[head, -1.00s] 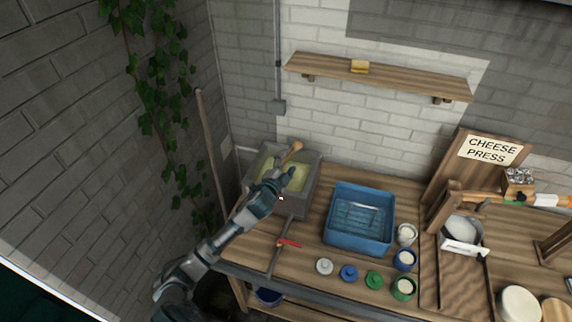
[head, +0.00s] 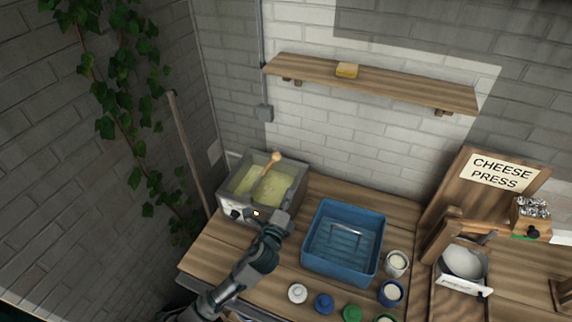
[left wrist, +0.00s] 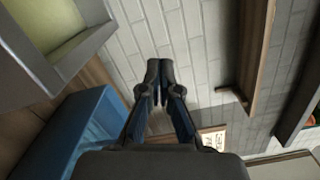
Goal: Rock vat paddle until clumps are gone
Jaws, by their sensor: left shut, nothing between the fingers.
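The grey metal vat (head: 300,190) stands on the wooden bench against the wall and holds yellow-green liquid (head: 283,187). A wooden paddle (head: 275,158) with a round knob leans in it, its lower end in the liquid. Clumps are too small to make out. Part of the vat shows at the upper left of the left wrist view (left wrist: 25,80). My left gripper (head: 284,217) is at the vat's front right corner, off the paddle. In the left wrist view (left wrist: 159,68) its fingers are together and empty. My right gripper is not in view.
A blue tub (head: 376,247) stands right of the vat, close to my left gripper. Several small jars and lids (head: 324,303) lie in front. A cheese press (head: 463,262) is farther right.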

